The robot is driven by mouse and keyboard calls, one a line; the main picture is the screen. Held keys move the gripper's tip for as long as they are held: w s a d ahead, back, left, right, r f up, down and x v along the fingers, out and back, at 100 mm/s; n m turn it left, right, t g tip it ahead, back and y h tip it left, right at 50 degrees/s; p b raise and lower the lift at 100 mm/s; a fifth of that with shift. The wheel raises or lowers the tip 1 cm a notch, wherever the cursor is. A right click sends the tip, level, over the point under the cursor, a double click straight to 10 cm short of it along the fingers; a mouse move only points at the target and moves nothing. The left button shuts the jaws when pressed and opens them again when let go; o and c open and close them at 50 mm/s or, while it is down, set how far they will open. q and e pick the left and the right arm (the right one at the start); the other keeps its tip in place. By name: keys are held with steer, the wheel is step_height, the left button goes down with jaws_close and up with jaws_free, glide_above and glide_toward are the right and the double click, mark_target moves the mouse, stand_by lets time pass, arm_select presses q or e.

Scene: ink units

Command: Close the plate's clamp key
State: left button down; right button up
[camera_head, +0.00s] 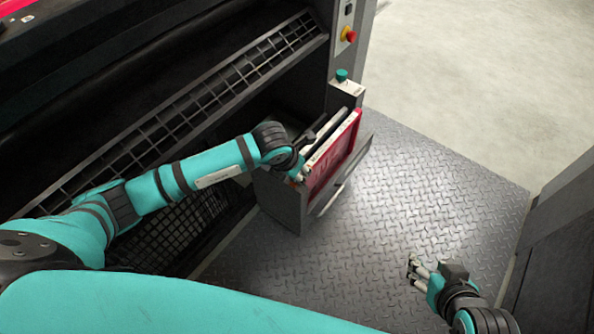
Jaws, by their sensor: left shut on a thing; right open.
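A dark open unit (279,205) stands out from the press, with upright plates in it: a red-faced plate (334,160) with a white top edge, and a dark one behind it. My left gripper (299,175) is at the near upper end of these plates. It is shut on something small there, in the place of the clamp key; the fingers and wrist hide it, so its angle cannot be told. My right gripper (415,271) is open and empty above the metal floor at the lower right, well apart from the plates.
The dark press with a slotted rail (190,104) fills the left. A teal knob (342,75) and a red emergency button (349,35) sit on its end post. The tread-plate floor (430,190) is clear. A grey panel (560,240) bounds the right.

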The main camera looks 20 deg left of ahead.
arm_select(q)
steer(key=c, duration=1.2)
jaws_free()
steer(key=shift+c, duration=0.2)
steer(key=v, duration=1.2)
